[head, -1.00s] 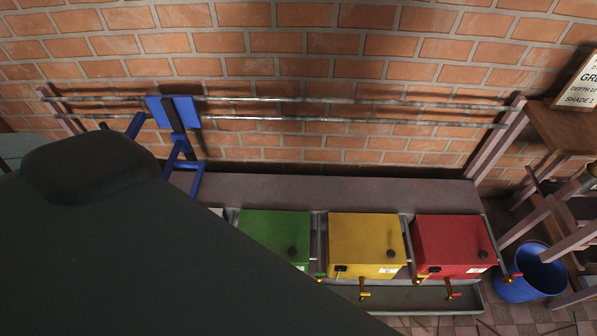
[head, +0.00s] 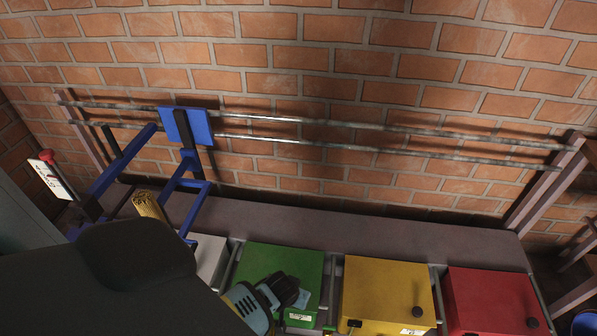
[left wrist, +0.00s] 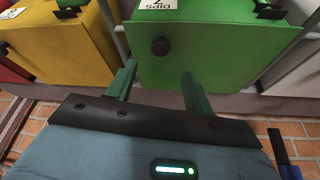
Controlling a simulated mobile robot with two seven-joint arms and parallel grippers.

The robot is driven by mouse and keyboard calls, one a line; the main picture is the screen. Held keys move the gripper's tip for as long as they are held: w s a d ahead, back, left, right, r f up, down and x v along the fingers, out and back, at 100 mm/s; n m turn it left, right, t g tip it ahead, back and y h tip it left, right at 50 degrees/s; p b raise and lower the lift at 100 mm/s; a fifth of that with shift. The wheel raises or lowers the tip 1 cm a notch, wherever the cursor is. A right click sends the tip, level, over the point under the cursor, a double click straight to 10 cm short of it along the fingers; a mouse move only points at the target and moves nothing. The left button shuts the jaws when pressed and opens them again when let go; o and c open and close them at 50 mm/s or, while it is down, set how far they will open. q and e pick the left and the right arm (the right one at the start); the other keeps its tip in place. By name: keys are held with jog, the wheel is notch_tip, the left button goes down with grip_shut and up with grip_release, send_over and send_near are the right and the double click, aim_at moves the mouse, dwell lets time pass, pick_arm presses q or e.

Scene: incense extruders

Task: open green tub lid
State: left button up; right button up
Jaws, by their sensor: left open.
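The green tub (head: 270,262) stands in a row of coloured tubs in the head view, its lid down. It fills the upper middle of the left wrist view (left wrist: 215,55), with a dark round knob (left wrist: 160,46) and a white label on it. My left gripper (head: 290,294) is over the near part of the green lid and hides the knob in the head view. In the left wrist view my left gripper (left wrist: 158,70) is open, its two fingers apart on either side of the knob's line, with nothing between them. Whether they touch the lid is unclear. My right gripper is out of view.
A yellow tub (head: 385,290) and a red tub (head: 488,300) stand to the right, a white tub (head: 208,256) to the left. Behind are a bench (head: 380,232), metal rails and a blue frame (head: 186,127) before the brick wall.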

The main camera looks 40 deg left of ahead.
pick_arm(q)
jog(key=b+x, duration=0.3)
jog(key=x, duration=0.3)
jog(key=shift+f, duration=0.1)
jog(key=shift+b+x, duration=0.6)
jog(key=shift+x, duration=0.2)
jog(key=shift+w, duration=0.1)
jog(key=c, duration=1.1)
grip_shut()
